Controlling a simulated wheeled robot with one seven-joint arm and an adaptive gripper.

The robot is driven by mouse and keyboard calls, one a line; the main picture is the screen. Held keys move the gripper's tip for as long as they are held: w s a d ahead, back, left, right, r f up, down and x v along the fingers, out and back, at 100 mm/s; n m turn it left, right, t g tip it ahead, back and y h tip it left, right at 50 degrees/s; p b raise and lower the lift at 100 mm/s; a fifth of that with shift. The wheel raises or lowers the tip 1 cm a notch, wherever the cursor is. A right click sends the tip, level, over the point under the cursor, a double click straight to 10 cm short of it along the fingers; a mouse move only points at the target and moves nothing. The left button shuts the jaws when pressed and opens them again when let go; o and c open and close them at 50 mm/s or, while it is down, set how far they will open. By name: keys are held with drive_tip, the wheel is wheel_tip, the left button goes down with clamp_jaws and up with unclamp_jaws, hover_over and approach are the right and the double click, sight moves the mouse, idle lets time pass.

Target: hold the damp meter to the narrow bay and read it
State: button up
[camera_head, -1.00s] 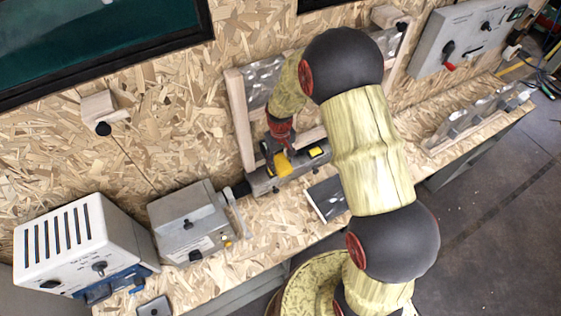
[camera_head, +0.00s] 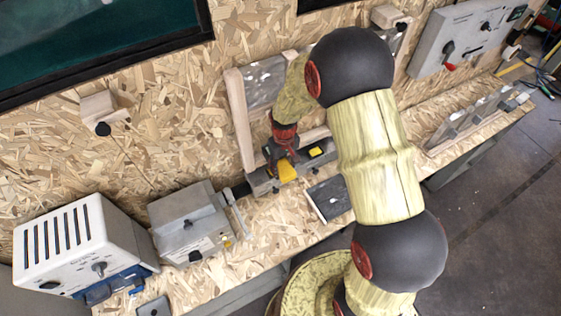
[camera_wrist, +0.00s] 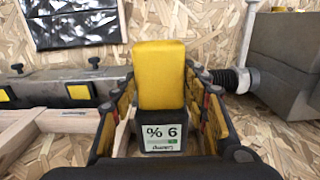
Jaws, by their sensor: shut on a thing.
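My gripper (camera_wrist: 162,110) is shut on the damp meter (camera_wrist: 160,75), a yellow block with a dark lower end. In the wrist view its white screen shows "% 6" as seen; the small lettering looks inverted, so it may read 9 %. The meter's far end is hidden. In the head view the yellow meter (camera_head: 287,171) is low by the wooden frame, over a grey rail. The frame's left stud (camera_head: 240,120) borders a silvery foil panel (camera_head: 263,82). My arm hides much of the frame, and I cannot tell which bay is narrow or whether the meter touches anything.
The grey rail (camera_wrist: 50,87) with yellow squares lies left of my gripper, and a grey box (camera_wrist: 287,60) with a black ribbed connector lies right. A dark plate (camera_head: 328,197) lies on the bench. A white slotted box (camera_head: 75,240) stands at left.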

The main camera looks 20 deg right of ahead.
drive_tip(key=s+d, duration=0.1)
drive_tip(key=s, duration=0.6)
drive_tip(key=shift+d, duration=0.2)
idle(0.5)
